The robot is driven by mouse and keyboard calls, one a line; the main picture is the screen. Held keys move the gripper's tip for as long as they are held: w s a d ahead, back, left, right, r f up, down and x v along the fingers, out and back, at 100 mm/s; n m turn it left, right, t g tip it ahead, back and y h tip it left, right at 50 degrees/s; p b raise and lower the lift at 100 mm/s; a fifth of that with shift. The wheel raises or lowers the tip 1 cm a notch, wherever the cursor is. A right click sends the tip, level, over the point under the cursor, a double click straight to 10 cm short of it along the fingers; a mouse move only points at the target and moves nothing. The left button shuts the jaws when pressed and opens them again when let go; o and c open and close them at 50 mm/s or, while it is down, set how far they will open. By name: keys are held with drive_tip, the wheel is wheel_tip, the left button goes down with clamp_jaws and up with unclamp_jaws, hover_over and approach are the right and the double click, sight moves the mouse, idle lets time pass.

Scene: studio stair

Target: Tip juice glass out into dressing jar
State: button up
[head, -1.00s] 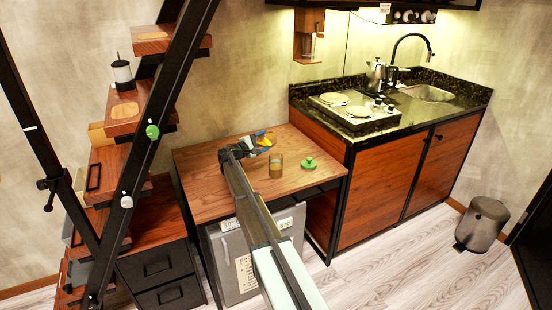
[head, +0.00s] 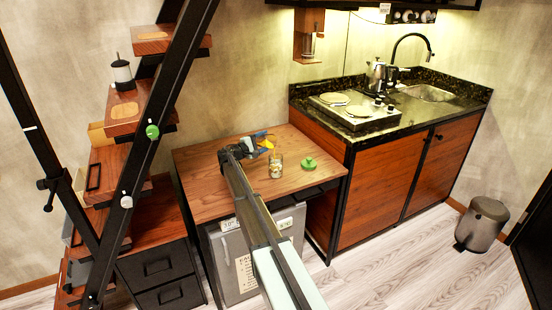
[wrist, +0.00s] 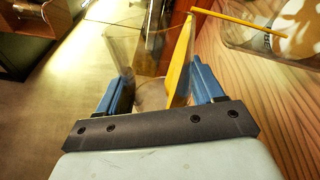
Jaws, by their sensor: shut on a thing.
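My gripper (wrist: 160,92) has blue fingers and is shut on the clear juice glass (wrist: 130,55), which is tipped far over. A wedge of orange-yellow juice (wrist: 180,62) lies along one side of the glass. In the wrist view, a thin yellow stream (wrist: 235,21) runs toward the dressing jar (wrist: 235,42), which is cut off at the top right. In the head view, the clear jar (head: 276,170) stands upright on the wooden table, with pale contents low in it. My gripper (head: 250,147) is above and left of it, and the stream falls at its mouth.
A green lid (head: 308,164) lies on the table (head: 215,180) to the right of the jar. The counter (head: 420,105) with hob and sink stands further right. Stairs (head: 122,115) rise at the left. The table's left part is clear.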

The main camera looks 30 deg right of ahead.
drive_tip(key=shift+d, duration=0.1)
drive_tip(key=shift+s+d+r+m, duration=0.1)
drive_tip(key=shift+s+r+m, duration=0.4)
drive_tip(key=shift+m, duration=0.5)
idle(0.5)
drive_tip(key=shift+s+r+m, duration=0.25)
drive_tip(key=shift+r+m, duration=0.15)
drive_tip(key=shift+m, duration=0.5)
idle(0.7)
drive_tip(key=shift+w+f+n, duration=0.25)
drive_tip(key=shift+f+n, duration=0.25)
drive_tip(key=shift+n, duration=0.3)
drive_tip(key=shift+w+a+f+n, duration=0.2)
drive_tip(key=shift+w+f+n, duration=0.3)
drive_tip(key=shift+n, duration=0.3)
drive_tip(key=shift+r, duration=0.1)
drive_tip(key=shift+n, duration=0.3)
